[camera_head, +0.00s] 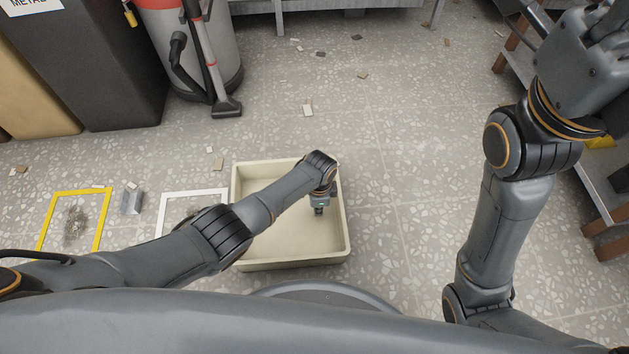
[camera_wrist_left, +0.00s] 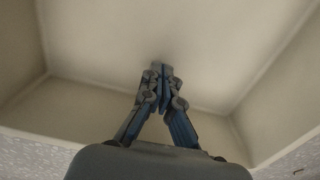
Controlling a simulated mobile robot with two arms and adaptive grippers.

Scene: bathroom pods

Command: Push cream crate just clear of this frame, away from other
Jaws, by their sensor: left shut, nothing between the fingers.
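The cream crate (camera_head: 300,262), empty but for my gripper, stands on the speckled floor right in front of my base. The white floor frame (camera_head: 195,192) lies at its left; my left arm and the crate hide its right and near parts, so I cannot tell if they overlap. The yellow floor frame (camera_head: 80,191) is farther left, with a grey tangled clump inside. My left gripper (camera_head: 319,211) reaches down inside the crate near its right wall; its shut, empty fingers show in the left wrist view (camera_wrist_left: 160,70). My right arm is raised; its fingers are unclear.
A small grey metal piece (camera_head: 131,202) lies between the frames. Dark and tan bins and a red-and-grey vacuum cleaner (camera_head: 195,45) stand at upper left. A bench stands at the right edge. Floor right of the crate is clear; small chips lie beyond it.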

